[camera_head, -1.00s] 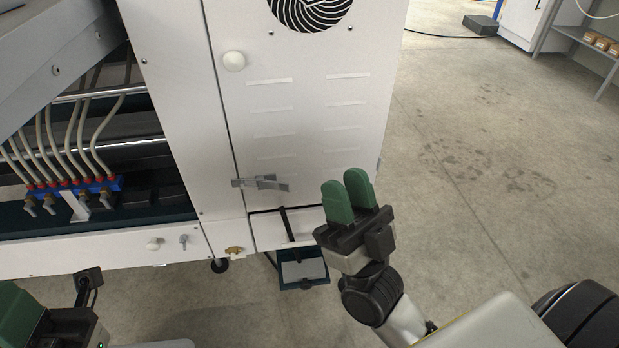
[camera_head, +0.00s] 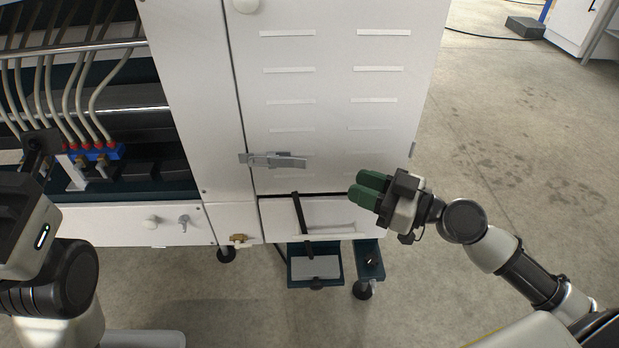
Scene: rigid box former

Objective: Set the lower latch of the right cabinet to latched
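The lower latch (camera_head: 280,161) is a grey metal piece low on the white right cabinet door (camera_head: 330,90). It lies roughly level, and its thin left end reaches across the door seam. I cannot tell whether it is latched. My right gripper (camera_head: 364,187) is to the right of the latch and a little lower, in front of the door, apart from the latch. Its two green fingers lie close together and overlap in view, with nothing visible between them.
A white round knob (camera_head: 246,5) sits higher on the door. Left of the cabinet is an open bay with hoses and a blue manifold (camera_head: 98,152). A brass valve (camera_head: 239,239) is below the latch. A dark tray (camera_head: 315,264) sits under the cabinet. Open floor (camera_head: 500,150) lies right.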

